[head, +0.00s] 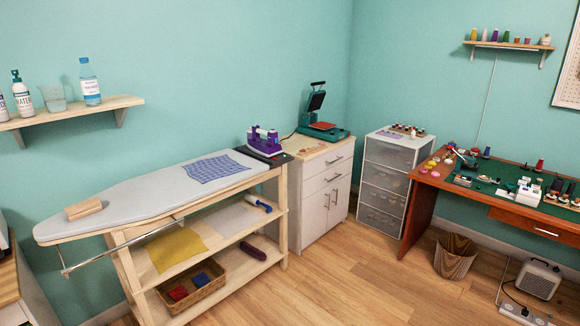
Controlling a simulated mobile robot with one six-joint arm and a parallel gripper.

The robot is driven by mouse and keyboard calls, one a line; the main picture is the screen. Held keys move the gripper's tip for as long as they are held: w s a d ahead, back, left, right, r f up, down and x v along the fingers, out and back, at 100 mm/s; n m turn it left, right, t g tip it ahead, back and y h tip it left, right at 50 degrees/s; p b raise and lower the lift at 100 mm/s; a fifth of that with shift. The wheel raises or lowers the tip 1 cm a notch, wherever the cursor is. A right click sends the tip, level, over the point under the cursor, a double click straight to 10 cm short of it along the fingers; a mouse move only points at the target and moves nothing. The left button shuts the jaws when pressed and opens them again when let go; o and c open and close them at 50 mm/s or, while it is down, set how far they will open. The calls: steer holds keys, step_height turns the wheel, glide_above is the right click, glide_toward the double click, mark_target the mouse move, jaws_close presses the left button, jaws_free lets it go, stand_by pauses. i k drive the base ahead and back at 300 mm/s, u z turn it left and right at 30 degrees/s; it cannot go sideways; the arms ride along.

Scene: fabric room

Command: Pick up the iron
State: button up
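A purple and white iron (265,141) rests on a dark pad at the right end of the ironing board (150,191). The board is grey and tops a wooden shelf unit. My gripper is not in view in the head view, and nothing is seen touching the iron.
A checked blue cloth (212,167) and a wooden block (83,209) lie on the board. A white cabinet (318,186) with a green heat press (321,130) stands right of the iron. Open wooden floor (330,285) lies in front. A basket (455,257) stands by the desk.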

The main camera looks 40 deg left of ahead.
mark_target(267, 147)
steer(key=u, duration=1.4)
steer(key=k, duration=1.3)
steer(key=z, duration=0.8)
steer(key=i, duration=3.1)
steer(key=u, duration=0.1)
steer(key=i, duration=1.8)
steer(key=u, duration=0.45)
